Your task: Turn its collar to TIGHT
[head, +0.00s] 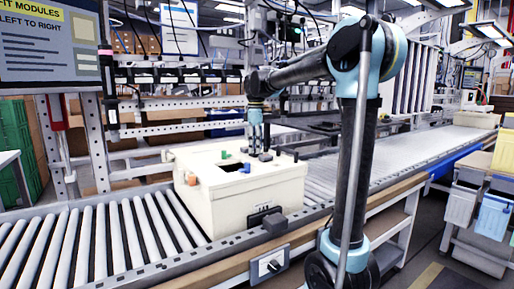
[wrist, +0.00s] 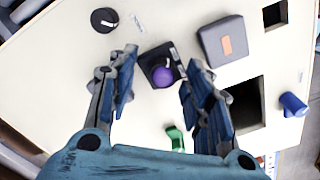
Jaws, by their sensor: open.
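My gripper (wrist: 163,66) is open, with its two fingers on either side of a purple knob (wrist: 162,77) on a black square base in the wrist view. I see no clear contact with it. In the head view my gripper (head: 258,142) points down over the top of a cream box (head: 235,208) on the roller conveyor. A black round dial (wrist: 104,20) with a white pointer mark lies beyond the left finger. I cannot tell which part is the collar, and no TIGHT marking is readable.
The box top also has a grey block (wrist: 223,41) with an orange patch, a blue knob (wrist: 293,104), a green part (wrist: 177,138) and dark rectangular openings. A dark block (head: 274,222) juts from the box front. Another dial (head: 268,265) sits on the conveyor's side.

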